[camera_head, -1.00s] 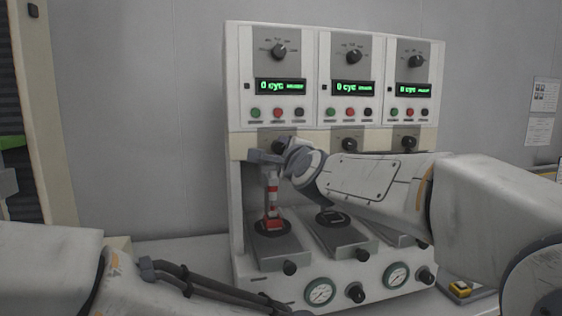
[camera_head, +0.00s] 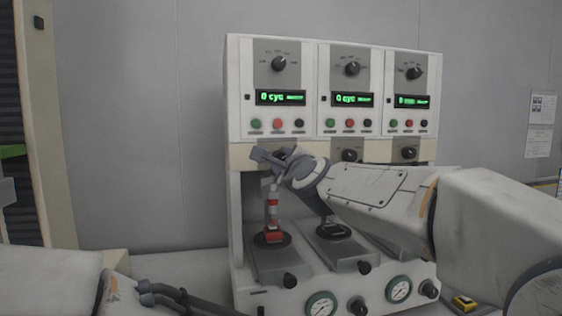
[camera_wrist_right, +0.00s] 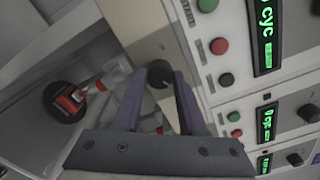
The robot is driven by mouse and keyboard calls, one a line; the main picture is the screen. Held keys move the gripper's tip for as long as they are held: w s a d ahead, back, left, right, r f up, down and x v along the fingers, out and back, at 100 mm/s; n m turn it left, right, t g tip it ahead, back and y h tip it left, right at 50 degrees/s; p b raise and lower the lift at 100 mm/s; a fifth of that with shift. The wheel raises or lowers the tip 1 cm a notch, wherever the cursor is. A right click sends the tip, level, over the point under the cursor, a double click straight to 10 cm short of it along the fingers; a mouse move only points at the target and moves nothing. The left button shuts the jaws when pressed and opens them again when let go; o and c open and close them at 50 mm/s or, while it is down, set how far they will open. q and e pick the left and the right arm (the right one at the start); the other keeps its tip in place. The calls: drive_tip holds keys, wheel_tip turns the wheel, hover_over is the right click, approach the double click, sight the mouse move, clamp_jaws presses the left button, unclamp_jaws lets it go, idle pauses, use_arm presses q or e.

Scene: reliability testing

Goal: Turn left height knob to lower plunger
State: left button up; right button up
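The left height knob (camera_wrist_right: 160,75) is a small dark knob on the cream strip of the machine. In the head view my right gripper (camera_head: 272,157) is tilted in front of that strip and hides the knob. Below it the left plunger (camera_head: 272,203), with red and white bands, stands over a red block (camera_head: 270,238) on a dark round pad. It also shows in the wrist view (camera_wrist_right: 112,72). My left gripper is out of view.
The white machine (camera_head: 233,75) has three stations with displays, buttons and upper dials. The middle height knob (camera_head: 349,155) and right height knob (camera_head: 408,153) are close to my right arm. Lower knobs and gauges line the front.

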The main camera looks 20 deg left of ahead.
drive_tip(key=o, duration=0.4)
drive_tip(key=shift+c, duration=0.2)
drive_tip(key=b+v, duration=0.1)
drive_tip(key=v, duration=0.9)
drive_tip(key=shift+b, duration=0.4)
drive_tip(key=shift+s+d, duration=0.15)
